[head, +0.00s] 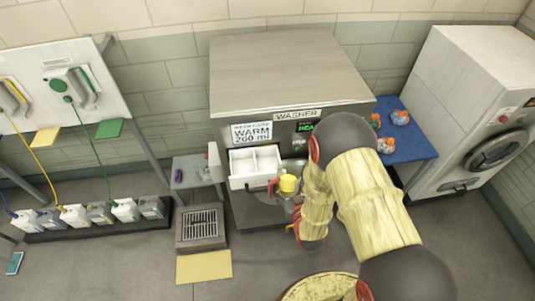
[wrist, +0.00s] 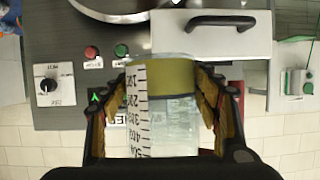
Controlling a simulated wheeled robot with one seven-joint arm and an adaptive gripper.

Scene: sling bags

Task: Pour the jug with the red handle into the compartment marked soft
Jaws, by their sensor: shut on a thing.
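The clear jug (head: 288,183) shows yellow at its top in the head view, with a red handle (head: 272,187) on its left. In the wrist view the jug (wrist: 172,130) has a printed scale and a yellow band near its far end. My gripper (wrist: 167,105) has a finger on each side of the jug and is shut on it. The jug is in front of the washer's open white drawer (head: 236,183), near its right front corner. The drawer has two visible compartments; their marks are not legible. The drawer front with its black handle (wrist: 221,22) shows in the wrist view.
The washer (head: 290,75) carries a sign (head: 252,133) reading "WARM 200 ml". A small grey table (head: 190,172) and a floor grate (head: 200,223) are to the left. A blue table (head: 408,150) with orange-and-white items and a white machine (head: 470,100) are to the right.

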